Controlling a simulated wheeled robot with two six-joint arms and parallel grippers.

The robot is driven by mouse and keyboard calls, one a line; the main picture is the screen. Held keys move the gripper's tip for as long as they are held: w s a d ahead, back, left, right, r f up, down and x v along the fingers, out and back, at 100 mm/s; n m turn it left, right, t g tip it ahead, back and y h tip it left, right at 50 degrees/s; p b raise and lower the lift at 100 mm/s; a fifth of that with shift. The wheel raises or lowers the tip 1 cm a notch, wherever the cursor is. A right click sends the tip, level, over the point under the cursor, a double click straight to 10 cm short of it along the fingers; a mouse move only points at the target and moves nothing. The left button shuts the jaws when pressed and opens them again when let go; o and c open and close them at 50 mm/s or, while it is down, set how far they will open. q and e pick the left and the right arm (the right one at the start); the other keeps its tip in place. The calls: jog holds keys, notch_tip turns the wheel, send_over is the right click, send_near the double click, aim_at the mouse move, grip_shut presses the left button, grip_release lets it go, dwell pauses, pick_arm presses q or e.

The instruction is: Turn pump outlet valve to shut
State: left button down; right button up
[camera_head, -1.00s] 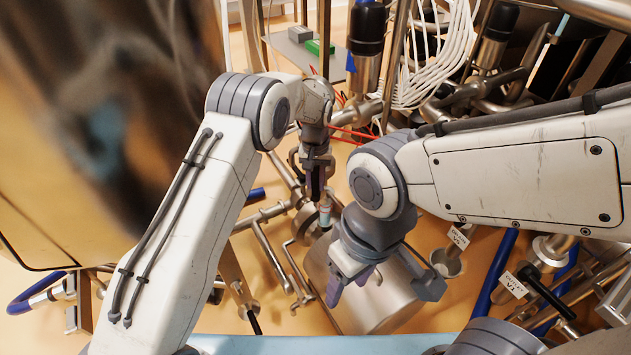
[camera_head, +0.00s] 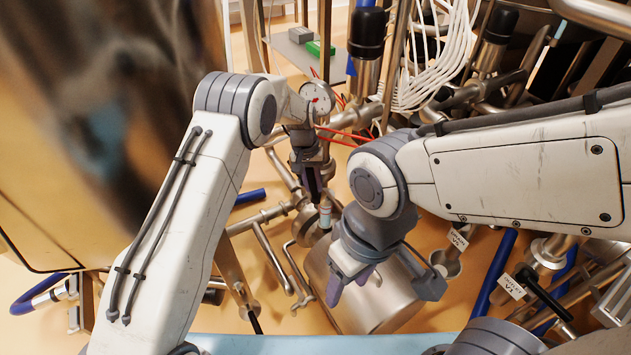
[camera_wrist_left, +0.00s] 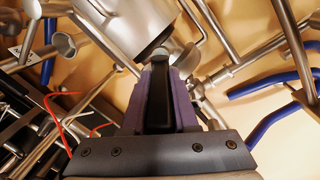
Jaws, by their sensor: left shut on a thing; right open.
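My left gripper (camera_head: 321,200) is shut on a slim black handle (camera_wrist_left: 157,98), which lies between its purple fingers in the left wrist view (camera_wrist_left: 163,75). A small pale teal-and-white piece (camera_head: 325,216) shows just beyond the fingertips. The valve body under the grip is mostly hidden by the gripper, so I cannot read the valve's position or name. My right gripper (camera_head: 383,284) is open and empty, in front of a steel cylindrical vessel (camera_head: 345,305). It is lower and to the right of the left gripper.
Steel pipes (camera_head: 266,250) run left of the vessel. A labelled tag (camera_head: 511,286) sits by another black-handled valve (camera_head: 547,297) at the right. Blue hoses (camera_head: 492,272), white cables (camera_head: 440,60) and red wires (camera_head: 340,135) crowd around. Bare tan floor (camera_head: 290,318) shows at the lower middle.

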pick_arm(q)
jog(key=a+h+b, duration=0.1)
jog(key=h, duration=0.1)
jog(key=a+h, duration=0.1)
jog(key=h, duration=0.1)
jog(key=shift+w+a+f+g+b, duration=0.1)
jog(key=shift+w+f+g+b, duration=0.05)
jog(key=shift+f+g+b, duration=0.2)
jog(key=c, duration=0.7)
grip_release()
jog(key=s+d+r+p, duration=0.1)
jog(key=s+d+r, duration=0.1)
jog(key=d+r, duration=0.1)
jog(key=s+d+r+p, duration=0.1)
jog(key=d+r, duration=0.2)
jog(key=r, duration=0.1)
jog(key=s+d+r+p, duration=0.1)
jog(key=s+d+r, duration=0.1)
jog(key=d+r, duration=0.2)
jog(key=shift+s+d, duration=0.1)
jog(key=shift+s, duration=0.25)
